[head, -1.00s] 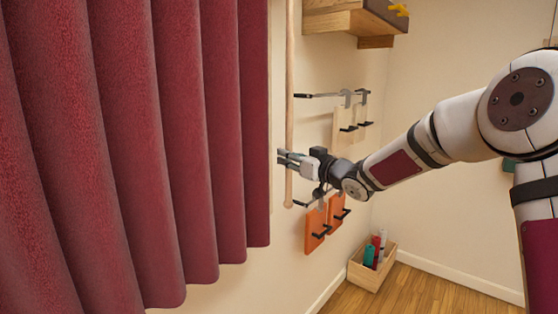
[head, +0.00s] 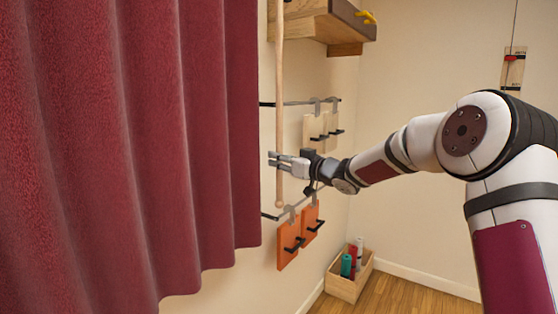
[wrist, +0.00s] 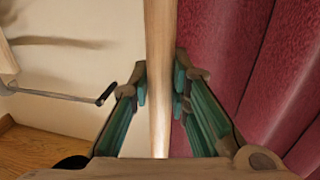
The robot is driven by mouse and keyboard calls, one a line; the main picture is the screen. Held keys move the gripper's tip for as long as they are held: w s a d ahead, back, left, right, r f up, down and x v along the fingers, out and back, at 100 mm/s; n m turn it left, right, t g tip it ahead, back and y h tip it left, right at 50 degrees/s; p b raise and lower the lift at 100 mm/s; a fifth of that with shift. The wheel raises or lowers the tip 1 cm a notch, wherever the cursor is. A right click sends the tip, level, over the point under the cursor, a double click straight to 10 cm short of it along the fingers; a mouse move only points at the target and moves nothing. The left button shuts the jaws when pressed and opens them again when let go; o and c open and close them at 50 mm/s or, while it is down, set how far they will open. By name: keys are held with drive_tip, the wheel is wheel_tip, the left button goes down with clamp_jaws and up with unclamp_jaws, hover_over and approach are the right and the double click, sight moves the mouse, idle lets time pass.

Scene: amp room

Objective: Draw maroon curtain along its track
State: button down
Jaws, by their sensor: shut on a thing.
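The maroon curtain (head: 130,150) hangs in deep folds over the left half of the head view; its top and track are out of frame. A pale wooden rod (head: 279,90) hangs upright just right of the curtain's right edge, with a rounded lower end. My gripper (head: 275,159) is shut on the rod a little above that end. In the wrist view, the rod (wrist: 158,45) runs between the fingers of my gripper (wrist: 160,88), with the curtain (wrist: 245,50) close on the right.
Wall rails right of the rod carry beige boards (head: 313,131) and orange boards (head: 288,245) with black hooks. A wooden shelf (head: 305,25) juts out above. A wooden crate (head: 345,288) with bottles stands on the floor in the corner.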

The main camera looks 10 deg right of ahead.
drive_tip(key=c, duration=1.5)
unclamp_jaws()
drive_tip(key=shift+w+d+r, duration=0.15)
drive_tip(key=shift+w+d, duration=0.15)
drive_tip(key=shift+d, duration=0.05)
drive_tip(key=shift+a, duration=0.1)
drive_tip(key=shift+s, duration=0.15)
drive_tip(key=v, duration=1.2)
